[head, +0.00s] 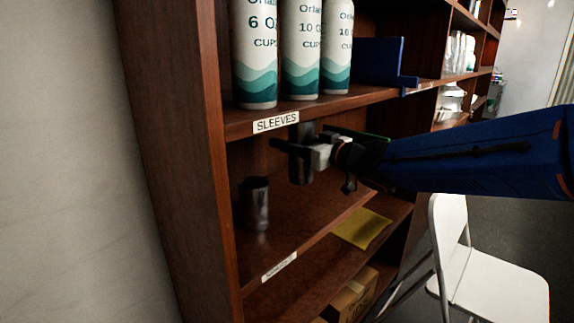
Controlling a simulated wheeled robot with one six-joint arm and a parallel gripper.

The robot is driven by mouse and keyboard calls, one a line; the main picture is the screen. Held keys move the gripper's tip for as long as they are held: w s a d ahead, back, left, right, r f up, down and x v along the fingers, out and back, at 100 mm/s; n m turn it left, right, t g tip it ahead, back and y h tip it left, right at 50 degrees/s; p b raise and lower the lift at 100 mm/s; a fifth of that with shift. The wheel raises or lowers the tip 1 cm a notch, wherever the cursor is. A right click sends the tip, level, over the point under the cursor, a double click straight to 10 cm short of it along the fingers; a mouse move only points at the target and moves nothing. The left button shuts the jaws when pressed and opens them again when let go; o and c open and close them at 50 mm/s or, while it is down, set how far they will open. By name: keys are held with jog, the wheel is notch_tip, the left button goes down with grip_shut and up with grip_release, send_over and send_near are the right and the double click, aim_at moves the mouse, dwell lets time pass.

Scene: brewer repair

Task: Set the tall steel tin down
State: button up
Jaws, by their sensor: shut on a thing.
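My gripper (299,147) reaches in from the right into the bay under the "SLEEVES" label. It is shut on a tall dark steel tin (302,172), which is upright. The tin's top shows above the fingers and its lower part below them. Its bottom appears above the shelf board (300,215), though the exact gap is hard to tell. A second dark metal tin (256,205) stands upright on that shelf board to the left, apart from the held one.
Several white and teal cup sleeves (300,50) stand on the shelf above, beside a blue bookend (380,65). A yellow cloth (361,228) lies on a lower shelf. A cardboard box (352,295) sits at the bottom. A white folding chair (490,280) stands at the right.

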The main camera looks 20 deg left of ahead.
aim_at(311, 173)
notch_tip(311, 173, down, 7)
jog(key=a, duration=0.1)
jog(key=shift+w+a, duration=0.15)
jog(key=shift+w, duration=0.15)
jog(key=shift+f, duration=0.15)
jog(key=o, duration=1.3)
jog(key=v, duration=1.2)
